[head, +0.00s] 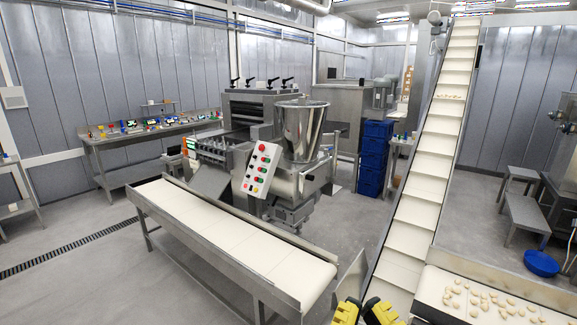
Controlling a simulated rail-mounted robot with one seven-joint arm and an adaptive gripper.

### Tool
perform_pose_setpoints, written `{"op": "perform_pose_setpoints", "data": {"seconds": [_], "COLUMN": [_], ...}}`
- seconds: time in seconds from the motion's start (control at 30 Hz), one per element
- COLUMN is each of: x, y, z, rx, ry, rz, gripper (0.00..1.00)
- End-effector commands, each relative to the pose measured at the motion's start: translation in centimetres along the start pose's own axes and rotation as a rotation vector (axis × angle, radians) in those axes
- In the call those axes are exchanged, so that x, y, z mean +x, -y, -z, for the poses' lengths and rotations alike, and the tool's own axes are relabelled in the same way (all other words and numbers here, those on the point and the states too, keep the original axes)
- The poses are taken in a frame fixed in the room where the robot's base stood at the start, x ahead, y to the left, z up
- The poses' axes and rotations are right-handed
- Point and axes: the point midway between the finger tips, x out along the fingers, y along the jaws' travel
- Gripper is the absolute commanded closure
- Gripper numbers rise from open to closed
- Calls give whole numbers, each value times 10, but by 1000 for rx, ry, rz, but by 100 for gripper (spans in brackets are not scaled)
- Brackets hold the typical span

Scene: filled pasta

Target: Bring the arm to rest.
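Two yellow and black parts (381,311) show at the bottom edge of the head view, between the flat conveyor and the foot of the inclined conveyor. They are cut off by the frame. I cannot tell whether they belong to my arm or my gripper. No gripper fingers can be made out clearly, and nothing is seen held. The rest of my arm is out of view.
A flat white conveyor (235,238) runs across the front left. An inclined conveyor (425,172) rises at right, beside a belt (450,315) with several pasta pieces. A machine with a steel hopper (299,132) stands mid-room. Blue crates (374,160) are stacked behind. Open floor lies at left.

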Motion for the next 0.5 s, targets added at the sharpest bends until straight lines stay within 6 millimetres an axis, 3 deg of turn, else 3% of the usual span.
{"op": "perform_pose_setpoints", "data": {"seconds": [0.03,0.1,0.4,0.5], "x": [18,29,74,83], "y": [0,0,0,0], "z": [46,76,196,218], "rx": [1,3,8,9], "ry": [-1,0,0,1], "rz": [0,1,1,1], "gripper": [100,100,100,100]}}
